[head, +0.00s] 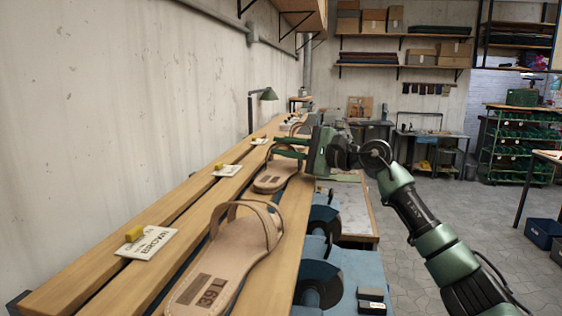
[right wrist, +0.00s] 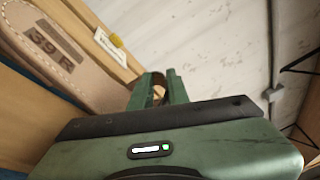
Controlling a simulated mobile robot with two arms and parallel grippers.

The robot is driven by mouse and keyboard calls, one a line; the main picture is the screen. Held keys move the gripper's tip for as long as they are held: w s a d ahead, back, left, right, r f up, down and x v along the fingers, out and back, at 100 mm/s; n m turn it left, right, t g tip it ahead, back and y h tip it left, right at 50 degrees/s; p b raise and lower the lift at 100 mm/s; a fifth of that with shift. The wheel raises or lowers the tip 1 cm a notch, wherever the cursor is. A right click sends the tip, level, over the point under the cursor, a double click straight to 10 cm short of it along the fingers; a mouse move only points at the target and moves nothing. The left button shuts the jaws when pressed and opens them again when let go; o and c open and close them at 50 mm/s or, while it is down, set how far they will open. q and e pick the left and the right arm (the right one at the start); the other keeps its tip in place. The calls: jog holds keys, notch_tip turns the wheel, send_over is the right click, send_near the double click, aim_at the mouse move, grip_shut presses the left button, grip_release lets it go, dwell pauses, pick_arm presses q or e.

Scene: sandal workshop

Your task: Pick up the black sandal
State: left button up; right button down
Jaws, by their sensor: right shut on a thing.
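No black sandal can be made out in either view. A tan sandal (head: 271,180) lies on the wooden bench, second from the front; it also shows in the right wrist view (right wrist: 75,62), stamped 39 R. My right gripper (head: 287,147) is over this sandal's strap end, its green fingers pointing left. In the right wrist view the fingers (right wrist: 158,92) are shut on a brownish piece, apparently the strap, mostly hidden between them. A tan sandal stamped 39 L (head: 232,262) lies nearer on the bench. My left gripper is not in view.

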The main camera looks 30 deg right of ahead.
jog(key=shift+r, duration=0.15)
notch_tip(320, 180, up, 9)
jog(key=b, duration=0.2)
notch_tip(320, 180, up, 11)
jog(key=p, duration=0.1)
send_over(284, 168)
dwell(1.8)
